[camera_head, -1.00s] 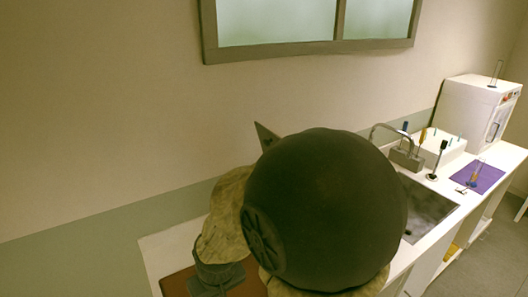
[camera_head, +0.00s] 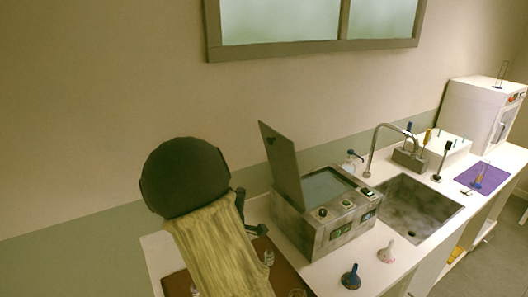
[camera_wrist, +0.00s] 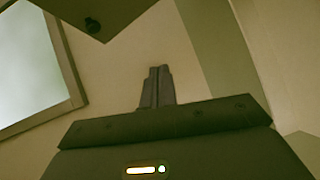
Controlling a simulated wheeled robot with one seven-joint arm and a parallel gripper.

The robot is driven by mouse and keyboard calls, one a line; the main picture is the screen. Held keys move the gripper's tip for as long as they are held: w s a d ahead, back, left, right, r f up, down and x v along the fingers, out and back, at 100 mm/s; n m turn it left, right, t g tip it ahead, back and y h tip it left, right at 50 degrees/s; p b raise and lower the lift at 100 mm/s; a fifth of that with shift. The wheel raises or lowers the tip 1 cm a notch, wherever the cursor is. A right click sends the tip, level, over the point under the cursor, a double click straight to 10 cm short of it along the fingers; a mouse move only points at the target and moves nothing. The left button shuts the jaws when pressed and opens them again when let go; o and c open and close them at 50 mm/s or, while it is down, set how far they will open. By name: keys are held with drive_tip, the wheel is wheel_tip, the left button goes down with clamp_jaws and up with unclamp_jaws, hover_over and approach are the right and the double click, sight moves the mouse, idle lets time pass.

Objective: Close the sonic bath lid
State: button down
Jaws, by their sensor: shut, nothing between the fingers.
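The sonic bath (camera_head: 330,222) is a grey metal box on the white counter, left of the sink, with knobs and small displays on its front. Its lid (camera_head: 281,168) stands raised, nearly upright, at the left side of the open basin (camera_head: 323,187). My arm is in the head view left of the bath; the gripper's fingers cannot be clearly made out there. In the wrist view my gripper (camera_wrist: 157,72) has its fingers together and empty. A dark plate with a small knob (camera_wrist: 93,25), likely the lid, hangs at the top left there, apart from the fingers.
A brown tray (camera_head: 178,284) with small glass items lies at left, below my arm.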

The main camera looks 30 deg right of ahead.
drive_tip(key=r+n+h, duration=0.1)
drive_tip(key=d+r+n+t+h, duration=0.1)
drive_tip(key=r, duration=0.1)
drive_tip(key=d+r+n+h, duration=0.1)
drive_tip(key=r+h, duration=0.1)
drive_tip(key=shift+s+d, duration=0.15)
drive_tip(key=shift+s, duration=0.05)
drive_tip(key=s+d+p+x, duration=0.1)
drive_tip(key=s+p+x, duration=0.1)
drive_tip(key=p+x, duration=0.5)
drive_tip(key=x, duration=0.6)
drive_tip(key=shift+d+r, duration=0.3)
drive_tip(key=shift+r, duration=0.05)
drive_tip(key=shift+s+d+r, duration=0.1)
